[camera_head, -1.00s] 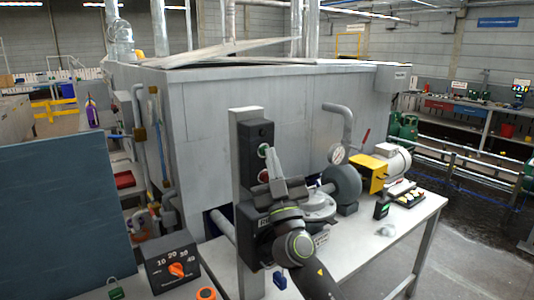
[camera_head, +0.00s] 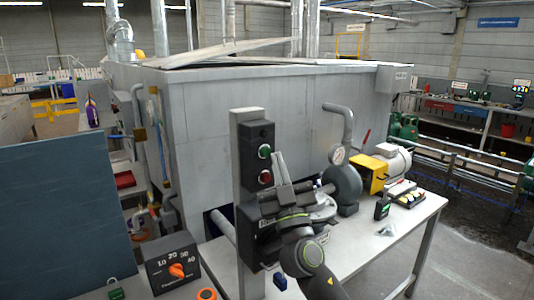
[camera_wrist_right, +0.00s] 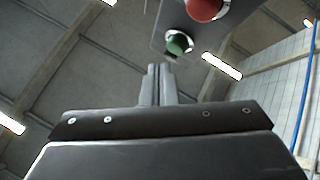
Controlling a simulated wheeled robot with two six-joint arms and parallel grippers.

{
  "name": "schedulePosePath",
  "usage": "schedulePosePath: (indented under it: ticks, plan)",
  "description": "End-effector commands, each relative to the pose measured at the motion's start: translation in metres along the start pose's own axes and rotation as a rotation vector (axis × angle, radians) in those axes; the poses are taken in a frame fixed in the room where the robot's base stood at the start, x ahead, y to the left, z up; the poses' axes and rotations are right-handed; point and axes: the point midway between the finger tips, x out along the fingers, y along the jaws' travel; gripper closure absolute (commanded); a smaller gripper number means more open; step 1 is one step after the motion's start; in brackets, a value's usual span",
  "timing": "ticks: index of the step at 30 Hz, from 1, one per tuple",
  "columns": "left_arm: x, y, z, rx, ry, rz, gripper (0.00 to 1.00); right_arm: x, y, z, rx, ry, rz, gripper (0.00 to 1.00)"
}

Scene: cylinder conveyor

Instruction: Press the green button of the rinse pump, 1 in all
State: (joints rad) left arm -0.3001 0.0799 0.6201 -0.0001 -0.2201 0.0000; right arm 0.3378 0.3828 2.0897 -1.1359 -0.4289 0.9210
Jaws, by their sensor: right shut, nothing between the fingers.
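The green button (camera_head: 264,152) sits on the upper part of a dark control box (camera_head: 257,134) on a grey upright post. The red button (camera_head: 265,177) is below it. My right gripper (camera_head: 278,156) is shut and empty, its fingers pointing up just right of the green button, with a small gap in the picture. In the right wrist view, the green button (camera_wrist_right: 179,42) shows just beyond and right of the closed fingertips (camera_wrist_right: 159,68), and the red button (camera_wrist_right: 203,8) is at the top edge. I cannot tell the exact depth gap. My left gripper is not in view.
The white table (camera_head: 415,215) carries a pump with a round dark housing (camera_head: 344,182) and a yellow box (camera_head: 372,174) close to my right arm. A dial box (camera_head: 172,264) stands at lower left. A dark blue panel (camera_head: 55,220) fills the left.

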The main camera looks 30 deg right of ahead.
Motion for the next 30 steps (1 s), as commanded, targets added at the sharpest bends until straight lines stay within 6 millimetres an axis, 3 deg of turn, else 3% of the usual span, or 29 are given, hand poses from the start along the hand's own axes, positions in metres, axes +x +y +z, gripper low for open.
schedulePosePath:
  ticks: [13,30]
  plan:
    - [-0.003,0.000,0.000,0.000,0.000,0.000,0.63,-0.029,0.021,-0.021,-0.001,0.000,0.000,1.00]
    - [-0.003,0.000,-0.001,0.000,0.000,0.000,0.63,-0.030,0.022,-0.022,0.000,0.000,0.000,1.00]
